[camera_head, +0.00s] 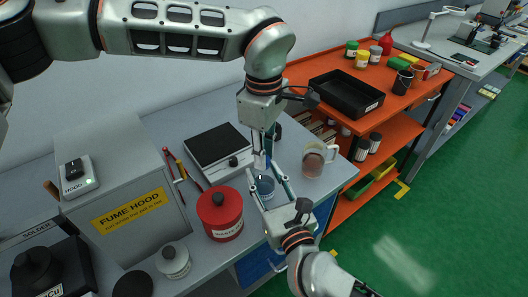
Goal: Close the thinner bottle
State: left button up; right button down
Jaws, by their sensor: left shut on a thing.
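A small blue-grey see-through container (265,186), which I take to be the thinner bottle, stands near the bench's front edge. My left gripper (262,158) comes down from above, shut on a small pale blue thing (259,161) just above the container. The fingers hide most of that thing, so I cannot tell whether it is the cap or whether it touches the container. My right gripper (267,184) reaches in from the lower right, its fingers spread on either side of the container. I cannot tell whether they press on it.
A red can (220,213) stands left of the container, and a glass mug (318,160) stands right. Behind are a dark-topped plate device (217,148) and red-handled tools. The fume hood box (120,180) fills the left. An orange shelf cart (395,110) stands beyond the bench.

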pick_arm(q)
jog(key=m, duration=1)
jog(key=shift+m, duration=0.3)
jog(key=m, duration=0.9)
jog(key=o, duration=0.7)
